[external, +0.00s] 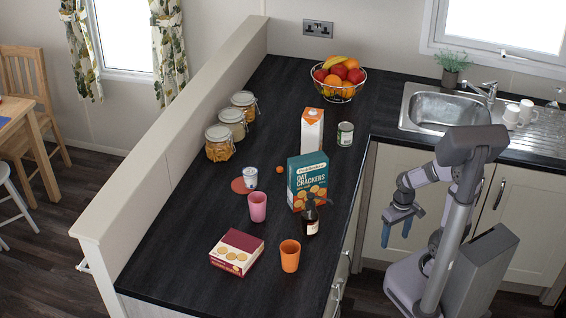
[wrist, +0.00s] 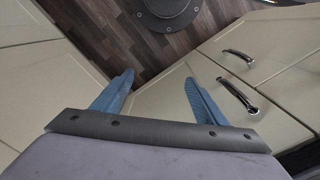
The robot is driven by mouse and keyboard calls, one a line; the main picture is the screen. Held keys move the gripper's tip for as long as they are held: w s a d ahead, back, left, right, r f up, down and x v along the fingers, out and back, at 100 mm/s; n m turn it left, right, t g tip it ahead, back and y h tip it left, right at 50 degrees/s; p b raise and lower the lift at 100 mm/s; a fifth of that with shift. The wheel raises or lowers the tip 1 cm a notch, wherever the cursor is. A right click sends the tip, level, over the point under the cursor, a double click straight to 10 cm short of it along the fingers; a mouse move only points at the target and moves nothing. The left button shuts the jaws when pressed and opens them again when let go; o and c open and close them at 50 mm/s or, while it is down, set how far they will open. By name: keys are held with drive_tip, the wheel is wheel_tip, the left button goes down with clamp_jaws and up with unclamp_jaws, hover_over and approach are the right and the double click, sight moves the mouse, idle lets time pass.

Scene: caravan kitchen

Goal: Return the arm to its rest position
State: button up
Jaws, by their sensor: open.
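My gripper (external: 396,229) hangs pointing down to the right of the dark counter (external: 183,262), in front of the cream cupboards and clear of the worktop. My arm is folded back close above its base. In the wrist view my gripper (wrist: 155,98) shows two blue fingers spread apart with nothing between them. Beyond the fingers are cream cupboard doors (wrist: 225,75) and the wood floor (wrist: 120,35). No object is held.
The counter carries an orange cup (external: 290,256), a pink cup (external: 257,207), a cracker box (external: 307,180), a dark bottle (external: 311,217), a red box (external: 237,252), a carton (external: 312,131), cans, jars and a fruit basket (external: 338,80). A sink (external: 440,107) is at the back right.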

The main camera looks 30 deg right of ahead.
drive_tip(key=shift+r, duration=0.1)
wheel_tip(320, 180, up, 12)
drive_tip(key=p, duration=1.1)
drive_tip(key=shift+p, duration=0.4)
drive_tip(key=shift+f, duration=0.2)
